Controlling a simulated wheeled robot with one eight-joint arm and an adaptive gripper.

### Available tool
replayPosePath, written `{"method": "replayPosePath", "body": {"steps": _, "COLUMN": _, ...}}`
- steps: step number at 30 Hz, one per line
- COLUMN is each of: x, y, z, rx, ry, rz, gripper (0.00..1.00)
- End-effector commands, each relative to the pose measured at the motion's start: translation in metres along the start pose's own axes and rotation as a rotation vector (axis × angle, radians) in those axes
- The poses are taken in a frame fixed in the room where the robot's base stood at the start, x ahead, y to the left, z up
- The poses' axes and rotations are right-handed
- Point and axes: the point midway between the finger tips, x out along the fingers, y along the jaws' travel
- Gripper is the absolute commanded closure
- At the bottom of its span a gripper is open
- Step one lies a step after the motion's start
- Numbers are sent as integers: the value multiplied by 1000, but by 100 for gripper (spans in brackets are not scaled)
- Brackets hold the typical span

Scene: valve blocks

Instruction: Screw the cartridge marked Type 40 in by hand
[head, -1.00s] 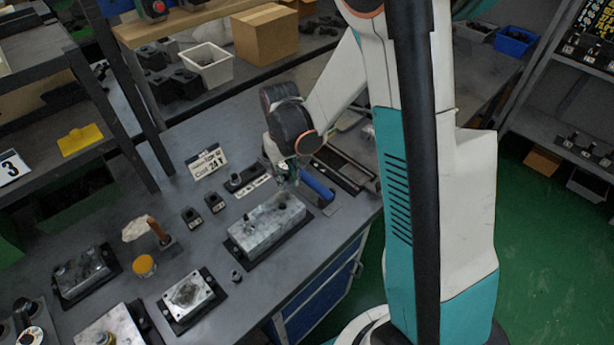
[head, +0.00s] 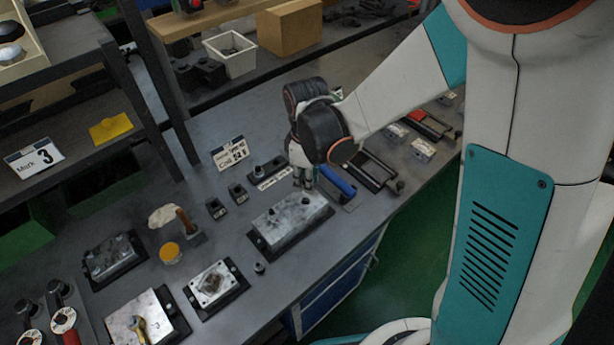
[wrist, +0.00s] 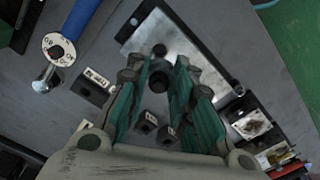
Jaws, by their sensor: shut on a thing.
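The grey metal valve block (head: 290,222) lies on a dark base plate on the bench. It also shows beyond the fingertips in the wrist view (wrist: 196,58), with a round dark spot on its top. My gripper (head: 303,184) points down over the block's far right end. In the wrist view my gripper (wrist: 166,72) has its teal fingers shut on a dark cylindrical cartridge (wrist: 179,98). Its marking cannot be read, and the fingers partly hide it. I cannot tell how deep it sits in the block.
Small black stands (head: 215,208) sit left of the block. A blue-handled tool (head: 338,181) lies to its right. Another block on a plate (head: 215,285) and a yellow-lidded jar (head: 170,253) are nearer the left.

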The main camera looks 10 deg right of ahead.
Motion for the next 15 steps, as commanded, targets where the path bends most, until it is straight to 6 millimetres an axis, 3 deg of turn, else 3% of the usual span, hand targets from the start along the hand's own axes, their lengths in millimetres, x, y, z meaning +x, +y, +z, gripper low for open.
{"method": "replayPosePath", "body": {"steps": 7, "x": 1, "y": 0, "z": 1, "rx": 2, "ry": 0, "rz": 0, "gripper": 99}}
{"method": "replayPosePath", "body": {"steps": 15, "x": 22, "y": 0, "z": 1, "rx": 3, "ry": 0, "rz": 0, "gripper": 99}}
